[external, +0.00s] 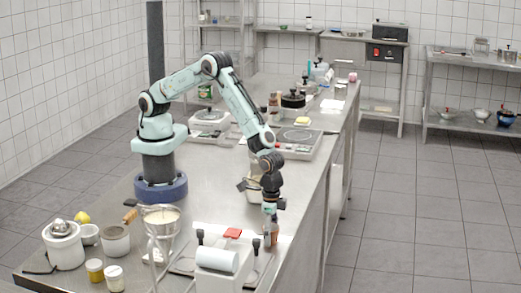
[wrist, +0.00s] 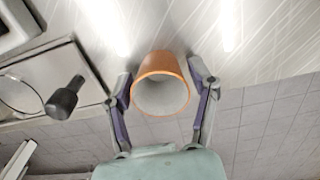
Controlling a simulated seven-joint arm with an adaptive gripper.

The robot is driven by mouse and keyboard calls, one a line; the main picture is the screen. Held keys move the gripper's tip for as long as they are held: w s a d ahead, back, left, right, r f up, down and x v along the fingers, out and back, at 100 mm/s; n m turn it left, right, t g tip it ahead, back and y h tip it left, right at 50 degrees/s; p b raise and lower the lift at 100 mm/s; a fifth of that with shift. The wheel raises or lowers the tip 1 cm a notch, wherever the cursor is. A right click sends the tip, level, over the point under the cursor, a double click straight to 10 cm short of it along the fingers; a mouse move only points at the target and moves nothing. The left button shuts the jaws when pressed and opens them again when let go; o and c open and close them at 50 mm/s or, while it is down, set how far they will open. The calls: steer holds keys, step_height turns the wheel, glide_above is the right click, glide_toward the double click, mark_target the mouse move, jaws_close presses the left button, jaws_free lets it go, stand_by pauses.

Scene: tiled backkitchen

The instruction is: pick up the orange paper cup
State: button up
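The orange paper cup (wrist: 161,65) shows in the wrist view with its pale open mouth towards the camera. It is between the two fingers of my gripper (wrist: 162,78). The fingers are spread, one on each side of the cup, their tips close to its sides. I cannot tell whether either finger touches it. In the external view my gripper (external: 270,225) points down low over the front right of the steel table (external: 315,190). A small patch of orange-brown shows at its fingers, too small to make out clearly.
A dark knob (wrist: 65,98) on a flat device is left of the gripper in the wrist view. A white device with a roll (external: 220,261) stands in front of the gripper in the external view. Pots (external: 116,240) crowd the front left; the table's right edge is close.

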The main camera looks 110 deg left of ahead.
steer(key=c, duration=0.7)
